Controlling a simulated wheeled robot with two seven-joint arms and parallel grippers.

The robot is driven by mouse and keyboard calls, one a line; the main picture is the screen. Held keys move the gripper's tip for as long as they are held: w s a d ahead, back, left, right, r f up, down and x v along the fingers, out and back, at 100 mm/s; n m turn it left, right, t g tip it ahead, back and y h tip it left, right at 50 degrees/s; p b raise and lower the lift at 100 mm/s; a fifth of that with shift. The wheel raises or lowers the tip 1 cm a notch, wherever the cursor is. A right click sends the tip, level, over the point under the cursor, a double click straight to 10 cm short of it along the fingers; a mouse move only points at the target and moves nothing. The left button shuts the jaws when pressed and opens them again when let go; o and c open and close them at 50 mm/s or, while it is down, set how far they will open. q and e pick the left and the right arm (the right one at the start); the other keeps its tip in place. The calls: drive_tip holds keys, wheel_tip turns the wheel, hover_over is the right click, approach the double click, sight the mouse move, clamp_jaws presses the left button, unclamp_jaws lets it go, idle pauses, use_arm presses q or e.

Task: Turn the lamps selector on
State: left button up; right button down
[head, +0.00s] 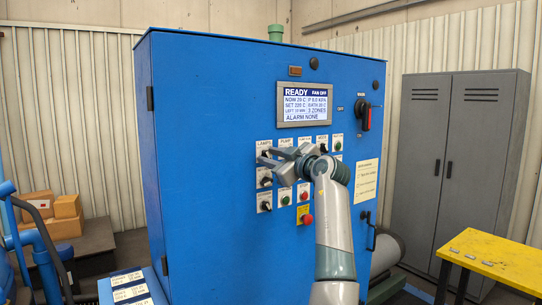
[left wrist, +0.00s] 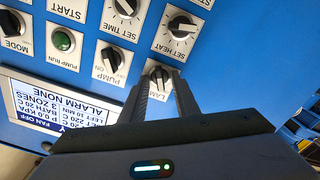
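The lamps selector (left wrist: 159,74) is a dark knob on a white plate, seen upside down in the left wrist view. Its label is partly covered by my fingers. In the head view its plate, marked LAMPS (head: 264,144), is at the upper left of the control rows, with the knob mostly hidden by my gripper. My left gripper (head: 269,157) is at the selector. Its two fingers (left wrist: 162,82) stand apart, one on each side of the knob. I cannot tell whether they touch it, or which way the knob points.
The blue cabinet (head: 200,190) carries several other knobs and buttons close by, including the pump selector (left wrist: 112,57) and set heat knob (left wrist: 180,28). A display (head: 305,104) above reads READY. A red-handled switch (head: 366,117) is at right. A yellow table (head: 495,262) stands at lower right.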

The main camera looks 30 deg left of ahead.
use_arm(q)
drive_tip(key=shift+c, duration=0.3)
clamp_jaws()
drive_tip(key=shift+m, duration=1.3)
drive_tip(key=shift+r+m, duration=0.1)
drive_tip(key=shift+m, duration=1.1)
drive_tip(key=m, duration=0.3)
drive_tip(key=shift+m, duration=0.3)
drive_tip(key=shift+w+m, duration=0.1)
drive_tip(key=shift+m, duration=1.5)
